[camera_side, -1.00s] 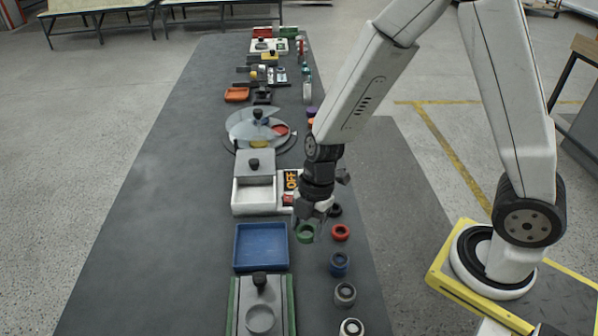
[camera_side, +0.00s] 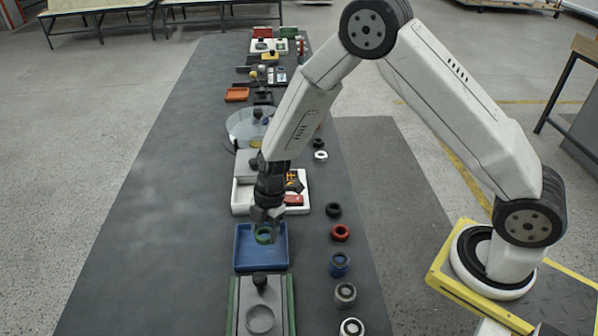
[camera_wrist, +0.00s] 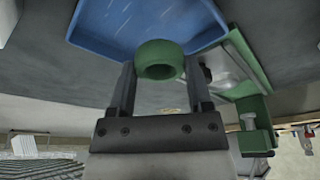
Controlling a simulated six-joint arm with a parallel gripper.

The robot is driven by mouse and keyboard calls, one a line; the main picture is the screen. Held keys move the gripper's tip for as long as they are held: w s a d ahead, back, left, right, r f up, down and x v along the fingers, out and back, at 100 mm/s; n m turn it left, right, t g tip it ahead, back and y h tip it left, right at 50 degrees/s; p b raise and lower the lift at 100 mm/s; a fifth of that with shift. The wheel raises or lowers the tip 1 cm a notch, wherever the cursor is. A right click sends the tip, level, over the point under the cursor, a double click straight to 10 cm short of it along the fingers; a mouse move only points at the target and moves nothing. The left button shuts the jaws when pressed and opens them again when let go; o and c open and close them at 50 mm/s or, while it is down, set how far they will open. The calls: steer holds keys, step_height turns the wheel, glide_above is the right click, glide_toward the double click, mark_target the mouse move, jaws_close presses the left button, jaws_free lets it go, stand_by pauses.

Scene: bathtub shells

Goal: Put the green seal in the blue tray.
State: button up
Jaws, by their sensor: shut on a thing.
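The green seal (camera_side: 264,235) is a small ring held between the fingertips of my gripper (camera_side: 265,226). In the wrist view the green seal (camera_wrist: 160,60) sits between the two dark fingers of my gripper (camera_wrist: 160,75), which are shut on it. The blue tray (camera_side: 240,262) is a shallow square tray on the table. The seal appears over the tray in the side view. In the wrist view the blue tray (camera_wrist: 115,25) lies beyond the seal. How high the seal is above the tray floor is hard to tell.
A green-railed fixture with a grey lid (camera_side: 272,283) stands just in front of the tray. A white box (camera_side: 241,197) with a red switch stands behind it. A red ring (camera_side: 341,232), a blue ring (camera_side: 339,264) and other rings line the table's right side. The table's left side is clear.

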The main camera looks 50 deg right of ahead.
mark_target(262, 248)
steer(key=shift+w+a+f, duration=0.1)
steer(key=shift+w+f, duration=0.35)
steer(key=shift+f, duration=0.05)
steer(key=shift+w+f, duration=0.25)
steer(key=shift+f, duration=1.55)
steer(key=shift+f, duration=0.15)
steer(key=o, duration=1.2)
steer(key=shift+o, duration=0.2)
